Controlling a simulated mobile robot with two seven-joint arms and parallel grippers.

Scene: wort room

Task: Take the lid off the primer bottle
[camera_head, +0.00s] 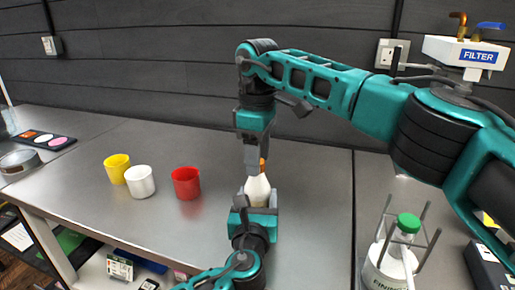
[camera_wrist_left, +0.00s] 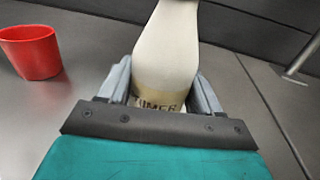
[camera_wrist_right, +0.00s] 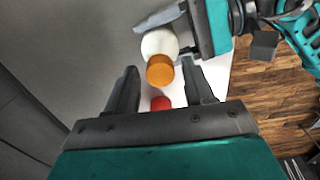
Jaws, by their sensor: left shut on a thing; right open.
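The primer bottle (camera_head: 257,190) is a white bottle with an orange lid (camera_head: 262,165), upright at the middle of the counter. In the left wrist view the bottle (camera_wrist_left: 168,50) shows a label partly reading "IMER". My left gripper (camera_head: 258,203) is shut on the bottle's lower body. My right gripper (camera_head: 254,165) points down from above, close to the lid, and is open. The lid is on the bottle.
Yellow (camera_head: 117,168), white (camera_head: 140,181) and red (camera_head: 186,183) cups stand left of the bottle. A green-capped bottle (camera_head: 408,224) stands in a rack at right, below the FILTER unit (camera_head: 466,52). The dark wall is close behind.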

